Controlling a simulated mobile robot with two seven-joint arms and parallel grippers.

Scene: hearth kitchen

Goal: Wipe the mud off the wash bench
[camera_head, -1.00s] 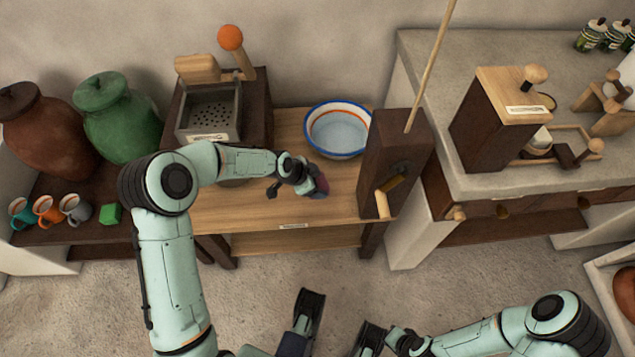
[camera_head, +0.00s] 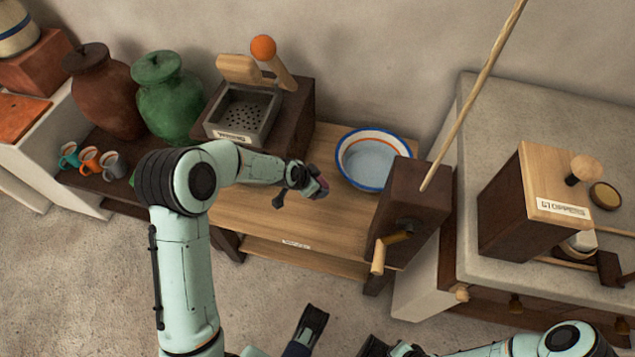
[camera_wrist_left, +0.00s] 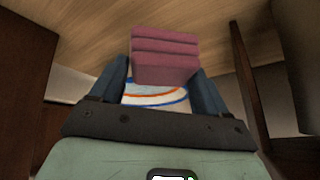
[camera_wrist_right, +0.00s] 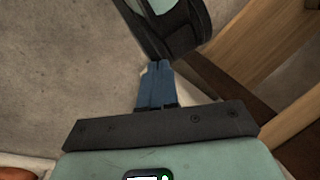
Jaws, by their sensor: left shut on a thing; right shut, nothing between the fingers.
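The wash bench (camera_head: 270,218) is a low light-wood bench with a lower shelf, in the middle of the head view. My left gripper (camera_head: 314,189) is over its top, left of and in front of the basin. It is shut on a folded maroon cloth (camera_head: 322,186), which also shows in the left wrist view (camera_wrist_left: 165,55). The arm and cloth hide part of the bench top; I make out no mud on the bare wood. My right gripper (camera_wrist_right: 157,85) is shut and empty, away from the bench over the floor side.
A white basin (camera_head: 372,160) with blue and orange rim stands at the bench's back right. A dark cranked box (camera_head: 408,215) with a tall pole bounds the right end. A dark box with a grated tray (camera_head: 243,113) bounds the left. Jars and mugs stand farther left.

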